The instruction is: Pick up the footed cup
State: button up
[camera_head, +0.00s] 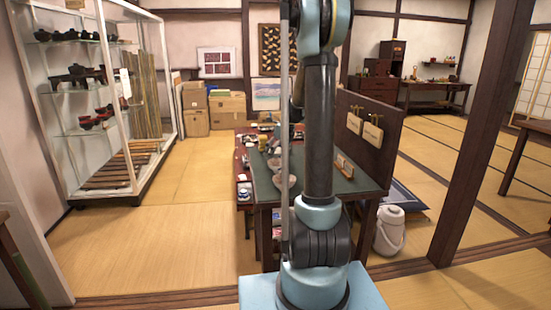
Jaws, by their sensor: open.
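The dark green-topped table (348,181) stands ahead, partly behind my arm. Small vessels sit along its left part, among them a yellowish cup-like piece (262,143) and a greyish bowl-like piece (284,181). A blue-and-white vessel (244,193) shows low at the table's left side. They are too small for me to tell which, if any, is the footed cup. My arm rises through the middle of the view and hides part of the tabletop. I cannot make out my gripper's fingers, and no thing is seen held.
A glass display case (133,180) with dark wares stands at left. Cardboard boxes (227,108) are stacked at the back. A wooden post (474,140) and a white jug (389,231) are to the right. Open tatami floor (150,250) lies left of the table.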

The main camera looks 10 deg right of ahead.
jog(key=c, duration=1.1)
